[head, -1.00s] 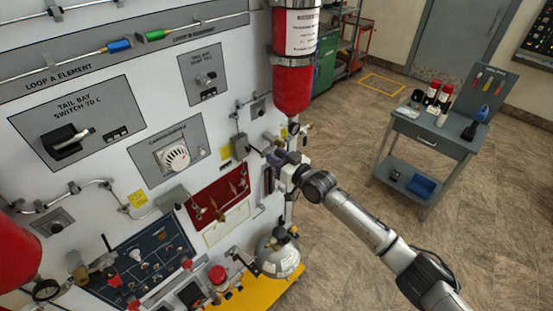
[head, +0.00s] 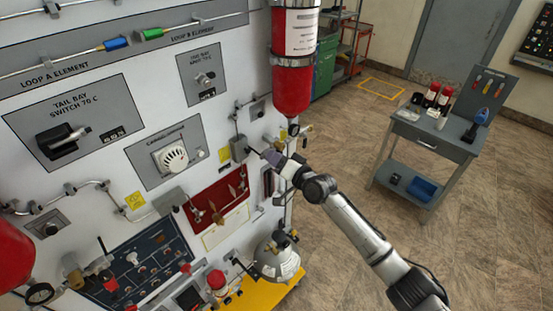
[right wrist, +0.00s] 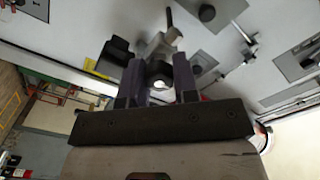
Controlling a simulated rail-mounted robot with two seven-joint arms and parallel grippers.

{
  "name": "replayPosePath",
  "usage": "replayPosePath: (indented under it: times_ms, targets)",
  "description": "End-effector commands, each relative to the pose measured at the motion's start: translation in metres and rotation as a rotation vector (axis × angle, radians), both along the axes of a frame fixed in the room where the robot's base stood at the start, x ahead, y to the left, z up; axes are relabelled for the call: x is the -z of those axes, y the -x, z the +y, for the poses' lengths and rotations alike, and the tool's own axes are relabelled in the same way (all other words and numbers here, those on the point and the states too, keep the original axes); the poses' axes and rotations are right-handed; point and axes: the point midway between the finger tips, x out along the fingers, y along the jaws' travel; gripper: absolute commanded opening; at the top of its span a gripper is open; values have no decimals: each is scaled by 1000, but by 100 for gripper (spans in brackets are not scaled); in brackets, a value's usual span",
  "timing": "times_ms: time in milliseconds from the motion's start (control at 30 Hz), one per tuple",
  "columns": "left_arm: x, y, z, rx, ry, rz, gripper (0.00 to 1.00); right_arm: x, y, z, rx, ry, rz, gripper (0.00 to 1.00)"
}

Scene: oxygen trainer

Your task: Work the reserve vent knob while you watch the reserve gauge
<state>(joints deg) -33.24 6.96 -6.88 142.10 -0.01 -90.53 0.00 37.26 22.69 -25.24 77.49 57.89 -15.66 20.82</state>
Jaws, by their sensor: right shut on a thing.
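My right gripper (head: 268,156) is at the panel's right edge, below the hanging red cylinder (head: 292,75). In the right wrist view my right gripper (right wrist: 159,80) has its two purple-grey fingers on either side of a dark round knob (right wrist: 159,69) with a bright centre, and it is shut on it. In the head view the fingers hide this knob. I take it to be the reserve vent knob; no label on it is readable. A small dark round gauge (head: 293,129) hangs under the red cylinder. I cannot tell whether it is the reserve gauge, nor read it. My left gripper is not in view.
A grey box (head: 239,147) with piping sits just left of the gripper. A steel sphere (head: 277,258) stands below, on a yellow base (head: 262,293). A grey tool cart (head: 430,140) stands to the right, with open floor between it and the panel.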

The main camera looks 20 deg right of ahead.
Motion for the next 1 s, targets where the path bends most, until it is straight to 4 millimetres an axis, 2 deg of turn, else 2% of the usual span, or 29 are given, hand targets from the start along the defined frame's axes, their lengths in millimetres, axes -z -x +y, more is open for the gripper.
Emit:
replayPosePath:
  times_ms: [567,600,833,1000]
  targets:
    - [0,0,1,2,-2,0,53,1,0,0,-1,-27,13,4]
    - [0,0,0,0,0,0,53,1,0,0,-1,-27,13,31]
    - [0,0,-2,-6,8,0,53,0,0,0,-1,-25,12,53]
    - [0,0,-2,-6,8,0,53,0,0,0,0,-25,11,53]
